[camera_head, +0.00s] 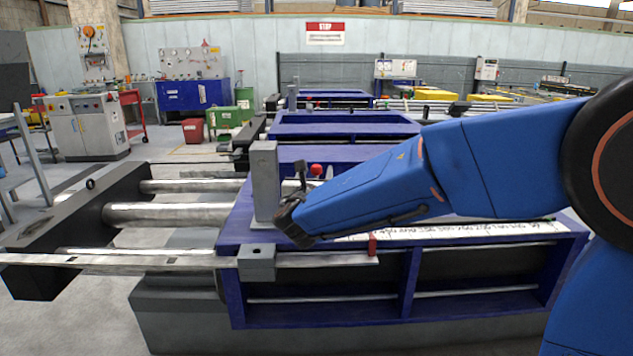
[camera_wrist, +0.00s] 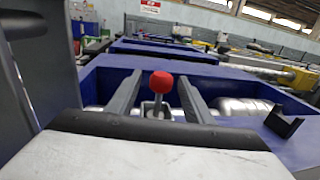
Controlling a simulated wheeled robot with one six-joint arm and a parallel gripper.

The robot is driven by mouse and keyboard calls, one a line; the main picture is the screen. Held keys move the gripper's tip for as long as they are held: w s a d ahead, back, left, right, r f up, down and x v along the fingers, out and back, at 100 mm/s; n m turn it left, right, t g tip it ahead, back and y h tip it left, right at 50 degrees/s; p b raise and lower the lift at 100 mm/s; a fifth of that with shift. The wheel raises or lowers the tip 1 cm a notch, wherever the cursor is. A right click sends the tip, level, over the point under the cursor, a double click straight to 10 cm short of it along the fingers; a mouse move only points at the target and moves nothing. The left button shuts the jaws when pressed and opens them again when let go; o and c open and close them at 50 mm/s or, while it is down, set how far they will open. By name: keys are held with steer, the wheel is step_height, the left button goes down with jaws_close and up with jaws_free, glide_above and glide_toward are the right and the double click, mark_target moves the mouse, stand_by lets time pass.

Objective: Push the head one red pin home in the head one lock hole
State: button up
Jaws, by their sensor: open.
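A pin with a round red knob (camera_wrist: 161,82) stands upright on a grey stem in the wrist view, seen between the two fingers of my gripper (camera_head: 301,172). The gripper is open, with a finger on either side of the knob in the picture and no finger seen touching it. The red knob also shows in the head view (camera_head: 316,169), just right of the fingers. The lock hole is not visible; I cannot tell how deep the stem sits.
An upright grey post (camera_head: 264,185) stands close left of my gripper. A flat steel bar (camera_head: 320,260) runs along the front of the blue frame (camera_head: 410,285), with a small red piece (camera_head: 372,244) at its end. More blue frames (camera_head: 340,124) stand behind.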

steer(key=w, duration=0.3)
steer(key=shift+w+d, duration=0.3)
steer(key=shift+w, duration=0.05)
jaws_close()
steer(key=shift+r, duration=0.1)
